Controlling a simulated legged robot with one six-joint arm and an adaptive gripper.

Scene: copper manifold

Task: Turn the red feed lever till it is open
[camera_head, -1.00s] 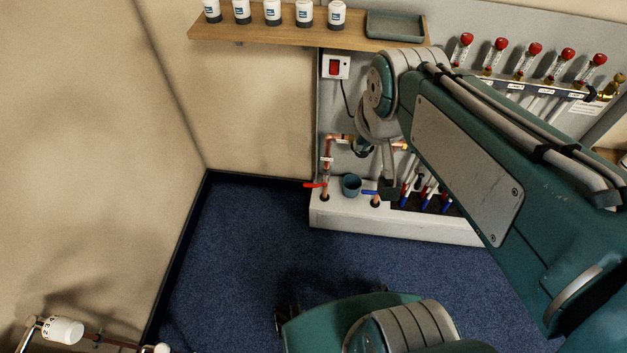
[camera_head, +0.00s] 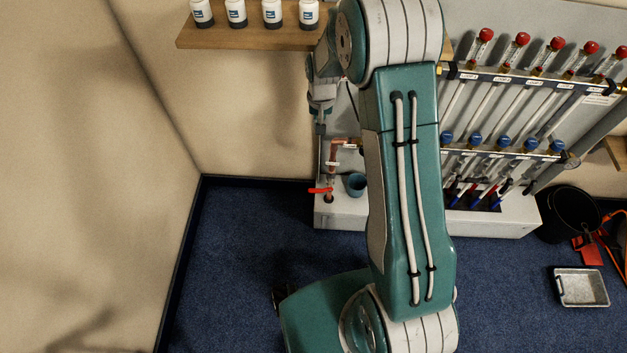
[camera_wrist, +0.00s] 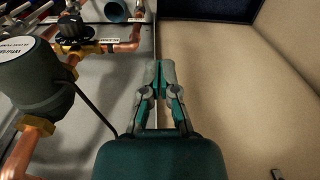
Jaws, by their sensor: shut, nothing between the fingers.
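The red feed lever (camera_head: 320,190) sits low on the copper pipe (camera_head: 334,160), above the white plinth at the left end of the manifold. Its handle points left, roughly across the upright pipe. My gripper shows in the wrist view (camera_wrist: 160,68), shut and empty, its fingertips together in front of the board's edge and the beige wall. In the head view my gripper (camera_head: 320,128) is small, hangs downward and lies above the lever, apart from it. I cannot make out the lever in the wrist view.
A blue-grey cup (camera_head: 356,184) stands just right of the lever. A wooden shelf (camera_head: 250,38) with white jars is above. In the wrist view a grey pump (camera_wrist: 35,75) and copper pipes are on the left. The blue floor left of the plinth is clear.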

